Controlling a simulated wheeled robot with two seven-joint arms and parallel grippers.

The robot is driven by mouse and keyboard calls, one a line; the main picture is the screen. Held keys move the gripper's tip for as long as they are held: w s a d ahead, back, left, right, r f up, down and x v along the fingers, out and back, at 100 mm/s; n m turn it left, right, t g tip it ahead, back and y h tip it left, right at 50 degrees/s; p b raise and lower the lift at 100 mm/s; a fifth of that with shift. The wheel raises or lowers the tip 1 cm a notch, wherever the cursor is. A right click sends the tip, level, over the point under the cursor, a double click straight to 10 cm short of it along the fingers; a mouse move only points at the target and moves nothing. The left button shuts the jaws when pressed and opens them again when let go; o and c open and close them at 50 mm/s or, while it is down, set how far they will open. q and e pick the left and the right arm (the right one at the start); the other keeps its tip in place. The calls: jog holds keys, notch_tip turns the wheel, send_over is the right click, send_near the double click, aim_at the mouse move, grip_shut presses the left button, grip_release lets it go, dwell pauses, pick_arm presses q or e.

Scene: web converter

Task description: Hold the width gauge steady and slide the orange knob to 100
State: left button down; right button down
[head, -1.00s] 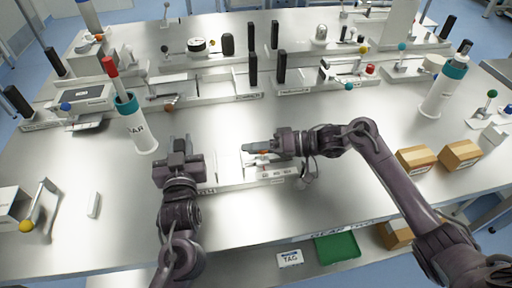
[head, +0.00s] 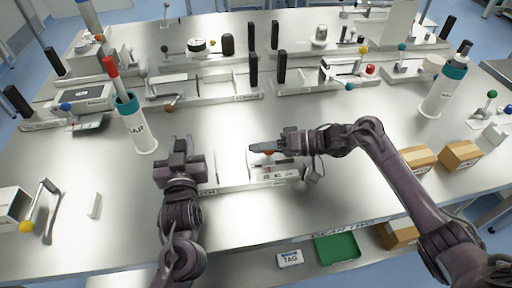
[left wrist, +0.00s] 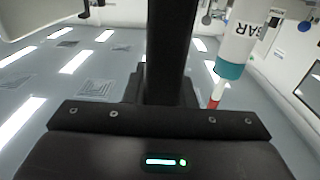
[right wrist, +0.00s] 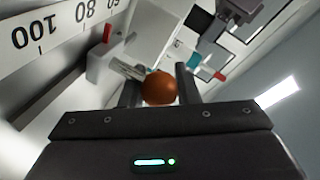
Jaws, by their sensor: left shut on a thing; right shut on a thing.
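The width gauge lies at the front middle of the bench, with a white scale plate (head: 272,178) on its front. In the right wrist view its scale (right wrist: 40,50) shows 100, 80 and a partly cut number. A red pointer (right wrist: 107,33) is on the lower-number side of 100; its exact reading cannot be told. The orange knob (right wrist: 160,88) is between the fingers of my right gripper (head: 279,148), which is shut on it. My left gripper (head: 180,148) is shut on a dark upright handle (left wrist: 172,45) at the gauge's left end, largely hidden in the head view.
A white bottle (head: 140,135) with a teal band stands behind my left gripper. Several similar devices line the back of the bench. A crank box (head: 14,206) is at the left; cardboard boxes (head: 460,155) are at the right. A green tray (head: 338,247) lies below the front edge.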

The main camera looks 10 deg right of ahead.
pick_arm(q)
jog(key=shift+s+a+f, duration=0.1)
jog(key=shift+a+f, duration=0.1)
jog(key=shift+f, duration=0.5)
pick_arm(e)
jog(key=d, duration=0.5)
jog(key=shift+d+f, duration=0.1)
jog(key=shift+f, duration=0.05)
jog(key=c, duration=1.5)
grip_release()
pick_arm(q)
jog(key=shift+d, duration=0.15)
pick_arm(e)
jog(key=o, duration=0.4)
jog(key=shift+d, duration=0.1)
jog(key=v, duration=1.2)
jog(key=shift+s, duration=0.2)
pick_arm(q)
jog(key=shift+r+p, duration=0.35)
jog(key=shift+p, duration=0.2)
pick_arm(e)
jog(key=shift+w+r, duration=0.1)
jog(key=shift+r, duration=0.5)
